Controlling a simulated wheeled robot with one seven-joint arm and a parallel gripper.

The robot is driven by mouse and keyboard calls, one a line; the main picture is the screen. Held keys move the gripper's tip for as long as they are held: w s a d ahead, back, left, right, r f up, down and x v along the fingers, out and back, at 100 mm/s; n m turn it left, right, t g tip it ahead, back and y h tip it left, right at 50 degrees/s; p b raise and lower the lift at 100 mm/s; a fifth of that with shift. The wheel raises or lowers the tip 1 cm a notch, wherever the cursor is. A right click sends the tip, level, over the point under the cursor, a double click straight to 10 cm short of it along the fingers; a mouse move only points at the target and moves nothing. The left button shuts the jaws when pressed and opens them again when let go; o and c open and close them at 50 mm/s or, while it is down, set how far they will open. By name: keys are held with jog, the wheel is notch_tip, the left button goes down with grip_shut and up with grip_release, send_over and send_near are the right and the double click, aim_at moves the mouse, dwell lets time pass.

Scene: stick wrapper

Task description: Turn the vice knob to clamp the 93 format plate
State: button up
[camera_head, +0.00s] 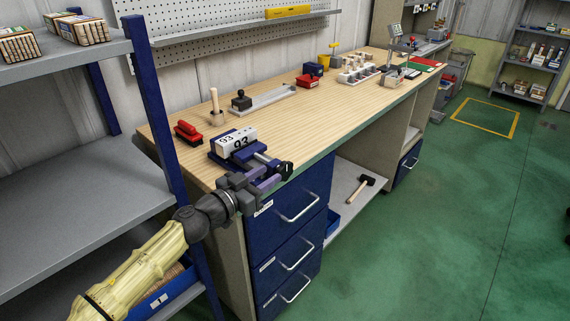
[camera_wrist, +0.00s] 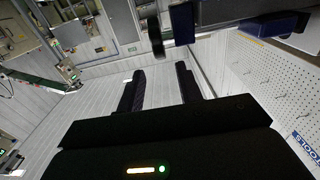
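The white format plate marked 93 (camera_head: 236,142) sits in the blue vice (camera_head: 222,160) near the front edge of the workbench. The vice's black knob (camera_head: 287,168) is at the end of its screw, towards the bench front. A dark round part that looks like the knob (camera_wrist: 154,30) shows at the top of the wrist view, beside a blue vice part (camera_wrist: 182,24). My gripper (camera_head: 270,178) is close to the knob in the head view. In the wrist view its two fingers (camera_wrist: 160,80) are apart with nothing between them. Contact with the knob is not visible.
A red-handled item (camera_head: 188,132) and a wooden peg on a stand (camera_head: 215,108) are behind the vice. Blue drawers (camera_head: 290,220) are below the bench top. A grey shelf rack (camera_head: 80,200) stands at the left, close to my arm. Green floor is clear at the right.

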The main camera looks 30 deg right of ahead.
aim_at(281, 166)
jog(key=x, duration=0.7)
jog(key=shift+w+d+f, duration=0.1)
jog(key=shift+w+d, duration=0.05)
jog(key=shift+d, duration=0.05)
grip_shut()
